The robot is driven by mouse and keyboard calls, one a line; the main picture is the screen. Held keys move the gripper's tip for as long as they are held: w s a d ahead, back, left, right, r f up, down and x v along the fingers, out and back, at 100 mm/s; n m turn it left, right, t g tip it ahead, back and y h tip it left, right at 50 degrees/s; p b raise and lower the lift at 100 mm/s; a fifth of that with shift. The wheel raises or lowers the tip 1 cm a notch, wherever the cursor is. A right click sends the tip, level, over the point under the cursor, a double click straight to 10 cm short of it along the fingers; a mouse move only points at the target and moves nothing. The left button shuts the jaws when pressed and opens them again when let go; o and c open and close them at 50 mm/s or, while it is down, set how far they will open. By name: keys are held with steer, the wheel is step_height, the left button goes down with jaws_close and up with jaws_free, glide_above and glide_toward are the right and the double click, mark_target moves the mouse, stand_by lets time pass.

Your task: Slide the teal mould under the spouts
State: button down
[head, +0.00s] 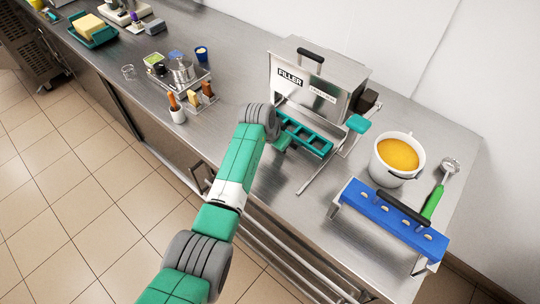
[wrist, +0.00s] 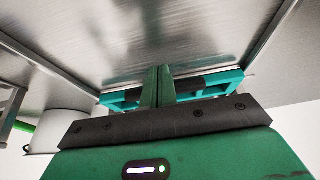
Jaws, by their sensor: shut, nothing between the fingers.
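The teal mould (head: 308,138) is a long tray with a row of compartments. In the head view it lies on the steel counter in front of the filler (head: 318,80), between two thin guide rails (head: 320,172). The spouts are not visible. My gripper (head: 284,140) is low at the mould's near side, partly hidden by my arm. In the wrist view, my gripper's green fingers (wrist: 158,84) are together and empty, in front of the mould (wrist: 225,82). I cannot tell whether they touch it.
A white pot (head: 380,172) of orange liquid and a blue rack (head: 360,200) with a black handle stand to the right. A green-handled ladle (head: 433,203) lies beside them.

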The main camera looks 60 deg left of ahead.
mark_target(290, 132)
steer(key=shift+w+a+f+b, duration=0.1)
steer(key=shift+w+a+b, duration=0.25)
steer(key=shift+w+b, duration=0.85)
steer(key=shift+w+a+b, duration=0.3)
steer(key=shift+w+b, duration=0.25)
steer(key=shift+b, duration=1.15)
steer(key=shift+w+a+b, duration=0.3)
steer(key=shift+w+b, duration=0.55)
steer(key=shift+b, duration=1)
steer(key=shift+s+r+p, duration=0.1)
steer(key=shift+r+p, duration=0.1)
steer(key=shift+p, duration=0.35)
steer(key=shift+s+d+f+p, duration=0.15)
steer(key=shift+s+p, duration=0.35)
steer(key=shift+p, duration=0.55)
steer(key=p+v, duration=0.5)
steer(key=p, duration=0.4)
steer(key=shift+s+d, duration=0.1)
steer(key=shift+s, duration=0.1)
steer(key=shift+s+r+p, duration=0.2)
steer(key=shift+r+p, duration=0.1)
steer(key=shift+p, duration=0.05)
